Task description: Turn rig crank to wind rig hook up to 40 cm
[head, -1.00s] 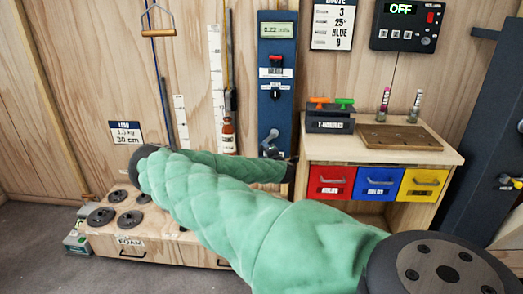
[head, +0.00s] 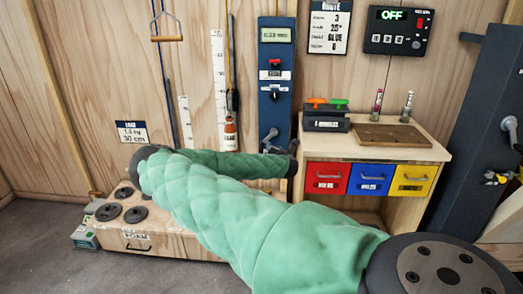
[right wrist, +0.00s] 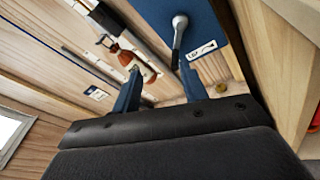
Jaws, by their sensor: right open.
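The rig is a blue wall panel (head: 277,95) with a small display (head: 276,35) whose digits are blurred. Its grey crank (head: 269,137) is at the panel's lower end; it also shows in the right wrist view (right wrist: 179,30). Left of the panel, a cord carries a dark block (head: 232,100) with a red and brass weight (head: 230,136) below; the hook itself is too small to make out. My right gripper (right wrist: 160,68) is open. The crank's lower end appears between its fingertips, close to the right-hand finger; contact cannot be told. My left gripper is out of view.
A white measuring scale (head: 218,75) is left of the weight. A wooden box with black discs (head: 135,214) stands below. A cabinet with coloured drawers (head: 370,180) stands close right of the crank. My right arm hides the floor between.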

